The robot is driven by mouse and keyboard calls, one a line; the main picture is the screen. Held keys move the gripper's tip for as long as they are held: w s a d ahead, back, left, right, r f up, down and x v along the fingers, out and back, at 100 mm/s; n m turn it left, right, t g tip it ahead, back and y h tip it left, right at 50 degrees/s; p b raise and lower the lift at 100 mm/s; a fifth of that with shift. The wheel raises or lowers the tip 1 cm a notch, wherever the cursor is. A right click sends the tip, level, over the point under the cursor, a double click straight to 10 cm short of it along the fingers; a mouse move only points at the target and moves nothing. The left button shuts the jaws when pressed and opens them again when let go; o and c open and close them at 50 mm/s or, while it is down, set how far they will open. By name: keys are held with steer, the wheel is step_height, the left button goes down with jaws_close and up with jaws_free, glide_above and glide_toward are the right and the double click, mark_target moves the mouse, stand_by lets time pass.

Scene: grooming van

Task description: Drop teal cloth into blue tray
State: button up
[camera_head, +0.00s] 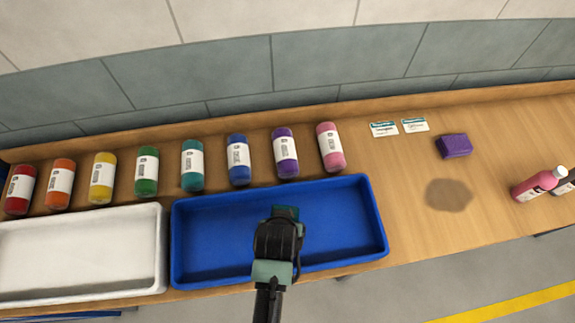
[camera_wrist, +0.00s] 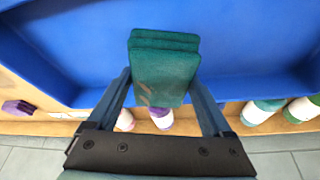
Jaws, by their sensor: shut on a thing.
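The teal cloth (camera_wrist: 164,72) is a folded stack between the two fingers of my gripper (camera_wrist: 160,86) in the wrist view. In the head view only a small edge of the cloth (camera_head: 287,212) shows beyond my gripper (camera_head: 282,222), which hides the rest. My gripper is shut on the cloth. Both are over the middle of the blue tray (camera_head: 215,245). The tray is otherwise empty where I can see it. The exact height of the cloth above the tray floor is hard to tell.
A white tray (camera_head: 80,250) stands left of the blue one. Several coloured rolls line the wall behind the trays. To the right are two cards (camera_head: 384,129), a purple block (camera_head: 454,146), a dark stain (camera_head: 449,195) and a pink bottle (camera_head: 538,184).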

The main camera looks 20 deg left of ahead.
steer(key=shift+f+b, duration=0.3)
steer(key=shift+f, duration=0.35)
steer(key=o, duration=1)
steer(key=shift+c, duration=0.2)
steer(key=shift+r, duration=0.1)
steer(key=b+v, duration=0.1)
steer(key=v, duration=1.2)
steer(key=shift+d, duration=0.1)
